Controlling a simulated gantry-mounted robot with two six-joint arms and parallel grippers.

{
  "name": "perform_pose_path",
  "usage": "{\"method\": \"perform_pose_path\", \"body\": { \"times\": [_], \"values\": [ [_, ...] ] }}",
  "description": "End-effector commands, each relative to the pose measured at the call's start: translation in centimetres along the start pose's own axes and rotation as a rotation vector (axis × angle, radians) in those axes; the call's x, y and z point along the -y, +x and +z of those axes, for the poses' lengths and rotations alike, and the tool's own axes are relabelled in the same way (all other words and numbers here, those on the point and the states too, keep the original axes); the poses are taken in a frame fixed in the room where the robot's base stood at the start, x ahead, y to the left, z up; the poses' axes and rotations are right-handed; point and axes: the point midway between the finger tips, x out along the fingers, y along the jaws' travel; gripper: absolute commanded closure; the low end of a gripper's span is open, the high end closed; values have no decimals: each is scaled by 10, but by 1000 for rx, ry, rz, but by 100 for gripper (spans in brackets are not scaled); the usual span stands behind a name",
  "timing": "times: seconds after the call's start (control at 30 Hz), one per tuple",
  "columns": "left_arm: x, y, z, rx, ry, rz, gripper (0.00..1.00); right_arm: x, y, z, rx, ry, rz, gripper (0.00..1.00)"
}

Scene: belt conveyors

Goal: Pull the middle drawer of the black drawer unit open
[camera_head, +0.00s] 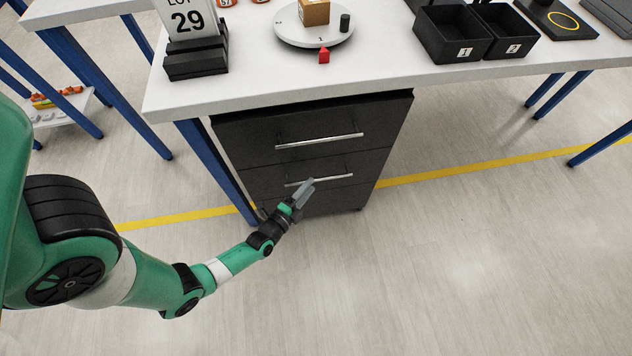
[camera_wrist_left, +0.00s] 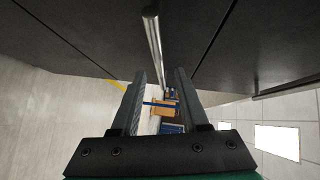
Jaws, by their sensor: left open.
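The black drawer unit (camera_head: 235,133) stands under the white table, and its drawer fronts look flush. The middle drawer (camera_head: 262,181) has a silver bar handle (camera_head: 336,178), partly covered by my left gripper (camera_head: 308,187). In the left wrist view a silver bar handle (camera_wrist_left: 153,38) runs down the picture, its near end between the open fingertips of the left gripper (camera_wrist_left: 160,74). I see no finger closed on it; contact cannot be told. The top drawer's handle (camera_head: 320,141) is above. The lowest drawer is partly hidden by my arm. My right gripper is not in view.
The white table (camera_head: 390,80) overhangs the unit, with a blue leg (camera_head: 218,165) close on its left. The floor in front is clear.

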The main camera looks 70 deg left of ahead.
Motion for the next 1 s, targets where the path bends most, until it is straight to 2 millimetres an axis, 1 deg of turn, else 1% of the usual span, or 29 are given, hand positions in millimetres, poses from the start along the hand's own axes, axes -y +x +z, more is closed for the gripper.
{"method": "perform_pose_path", "body": {
  "times": [0.03, 0.1, 0.23, 0.33, 0.57, 0.6, 0.67, 0.8, 0.83, 1.0],
  "values": [
    [-4, 12, 1, 2, -1, -4, 55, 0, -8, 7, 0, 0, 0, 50],
    [-4, 25, 1, 0, 0, -3, 55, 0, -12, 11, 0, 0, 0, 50],
    [-2, 41, 0, 0, 0, -1, 55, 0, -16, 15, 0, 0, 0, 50],
    [-1, 45, 0, 0, 0, 0, 55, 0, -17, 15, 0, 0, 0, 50],
    [0, 46, 0, 0, 0, 1, 55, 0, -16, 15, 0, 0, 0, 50],
    [0, 46, 0, 0, 0, 1, 63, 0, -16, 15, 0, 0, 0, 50],
    [0, 46, 0, 0, 0, 1, 73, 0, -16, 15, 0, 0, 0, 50],
    [0, 46, 0, -1, 0, 1, 99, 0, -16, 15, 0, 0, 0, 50],
    [0, 46, 0, -1, 0, 1, 100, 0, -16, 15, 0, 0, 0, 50],
    [0, 46, 0, -1, 0, 1, 100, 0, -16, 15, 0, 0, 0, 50]
  ]
}}
